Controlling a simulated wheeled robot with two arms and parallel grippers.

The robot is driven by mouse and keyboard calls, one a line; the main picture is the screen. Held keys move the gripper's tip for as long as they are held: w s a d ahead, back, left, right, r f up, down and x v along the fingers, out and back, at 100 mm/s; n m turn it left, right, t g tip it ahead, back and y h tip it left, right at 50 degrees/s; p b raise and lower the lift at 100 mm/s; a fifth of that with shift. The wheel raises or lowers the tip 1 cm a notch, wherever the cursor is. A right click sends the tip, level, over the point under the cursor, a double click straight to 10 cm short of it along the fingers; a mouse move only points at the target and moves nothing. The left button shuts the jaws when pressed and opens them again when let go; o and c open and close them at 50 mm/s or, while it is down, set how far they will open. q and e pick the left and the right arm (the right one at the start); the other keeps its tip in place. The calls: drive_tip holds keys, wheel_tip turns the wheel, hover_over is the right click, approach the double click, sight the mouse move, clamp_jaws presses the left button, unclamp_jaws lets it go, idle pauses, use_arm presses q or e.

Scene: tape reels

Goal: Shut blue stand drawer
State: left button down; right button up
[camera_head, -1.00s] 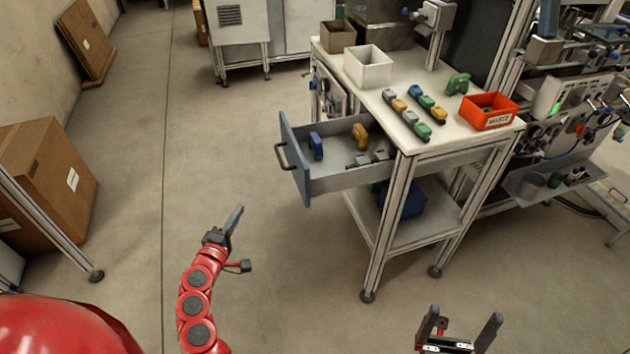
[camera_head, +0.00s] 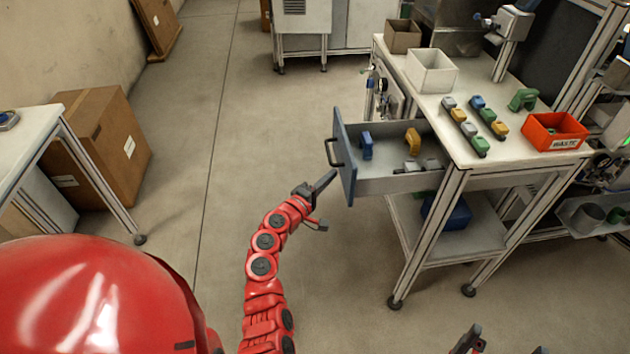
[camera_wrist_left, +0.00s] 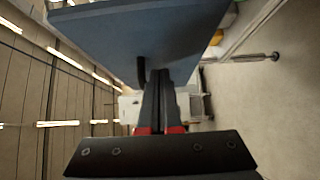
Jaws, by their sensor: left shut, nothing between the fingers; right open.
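The blue stand drawer (camera_head: 347,165) is pulled out from the left side of the white workbench, with a dark handle (camera_head: 334,152) on its blue front. Blue, yellow and grey tape pieces lie inside it. My left gripper (camera_head: 328,181) is shut and empty, just left of the drawer front and below the handle. In the left wrist view the closed fingers (camera_wrist_left: 160,95) point at the blue drawer front (camera_wrist_left: 140,35); whether they touch it I cannot tell. My right gripper (camera_head: 503,346) is open at the bottom edge, mostly cut off.
The bench top (camera_head: 500,168) holds a white bin (camera_head: 431,71), a brown bin (camera_head: 402,36), several tape dispensers and a red waste box (camera_head: 556,132). A blue bin (camera_head: 446,212) sits on the lower shelf. Floor left of the drawer is clear.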

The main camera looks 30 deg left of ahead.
sight(428, 166)
use_arm(q)
drive_tip(key=shift+w+d, duration=0.4)
drive_tip(key=shift+d, duration=0.25)
drive_tip(key=w+d+b, duration=0.1)
drive_tip(key=w+d, duration=0.2)
drive_tip(key=d, duration=0.2)
drive_tip(key=w+d+b, duration=0.2)
drive_tip(key=w+d, duration=0.2)
drive_tip(key=d, duration=0.1)
drive_tip(key=w+d+b, duration=0.2)
drive_tip(key=w+d, duration=0.1)
drive_tip(key=d, duration=0.2)
drive_tip(key=shift+w+d+f, duration=0.15)
drive_tip(key=shift+w+d, duration=0.1)
drive_tip(key=shift+d, duration=0.15)
drive_tip(key=w+d+b, duration=0.1)
drive_tip(key=d, duration=0.1)
drive_tip(key=w+d, duration=0.2)
drive_tip(key=d, duration=0.1)
drive_tip(key=shift+w+b, duration=0.2)
drive_tip(key=shift+b, duration=0.15)
drive_tip(key=shift+w+d, duration=0.4)
drive_tip(key=shift+d, duration=0.1)
drive_tip(key=shift+d+r, duration=0.15)
drive_tip(key=shift+r, duration=0.15)
